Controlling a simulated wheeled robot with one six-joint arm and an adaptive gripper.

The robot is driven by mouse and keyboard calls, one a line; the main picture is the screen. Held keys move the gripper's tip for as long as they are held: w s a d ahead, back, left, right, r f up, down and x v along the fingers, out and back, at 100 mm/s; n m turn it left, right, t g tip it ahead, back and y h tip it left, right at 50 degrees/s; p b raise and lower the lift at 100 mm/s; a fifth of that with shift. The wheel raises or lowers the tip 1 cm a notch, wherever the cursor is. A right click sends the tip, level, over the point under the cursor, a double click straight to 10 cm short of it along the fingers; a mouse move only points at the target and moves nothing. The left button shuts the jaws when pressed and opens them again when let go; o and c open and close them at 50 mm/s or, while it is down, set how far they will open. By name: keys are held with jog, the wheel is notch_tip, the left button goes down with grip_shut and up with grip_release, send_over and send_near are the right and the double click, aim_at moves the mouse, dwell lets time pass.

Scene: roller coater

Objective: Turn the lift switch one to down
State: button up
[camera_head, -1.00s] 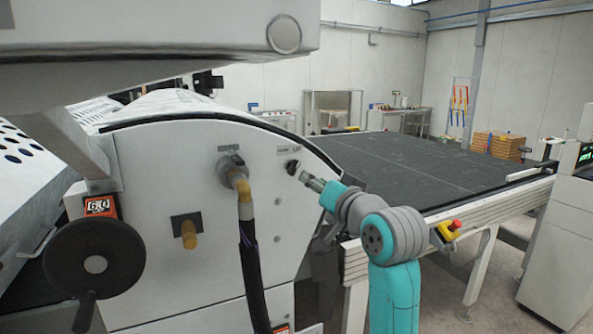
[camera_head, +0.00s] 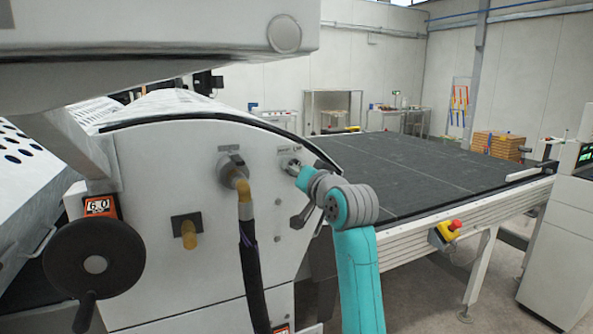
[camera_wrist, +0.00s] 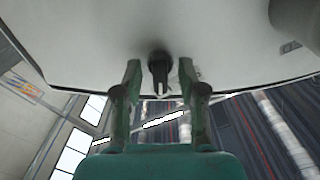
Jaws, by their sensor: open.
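The lift switch one is a small black knob (camera_wrist: 159,68) on the pale side panel (camera_wrist: 90,45) of the machine, seen in the wrist view. My gripper (camera_wrist: 159,78) is open, with one finger on each side of the knob. A gap shows between the knob and each finger, and I cannot tell whether either touches it. In the head view my gripper (camera_head: 293,166) is at the upper right of the panel, below a small label (camera_head: 291,150). The gripper hides the knob there.
A capped connector with a black cable (camera_head: 236,178) is left of my gripper. A black handwheel (camera_head: 94,266) is at the lower left. A dark conveyor table (camera_head: 420,165) with a yellow-and-red emergency stop (camera_head: 450,230) is to the right.

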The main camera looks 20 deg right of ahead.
grip_shut()
jog(key=shift+n, duration=0.3)
jog(key=n, duration=1.1)
jog(key=shift+n, duration=0.3)
dwell(0.3)
grip_release()
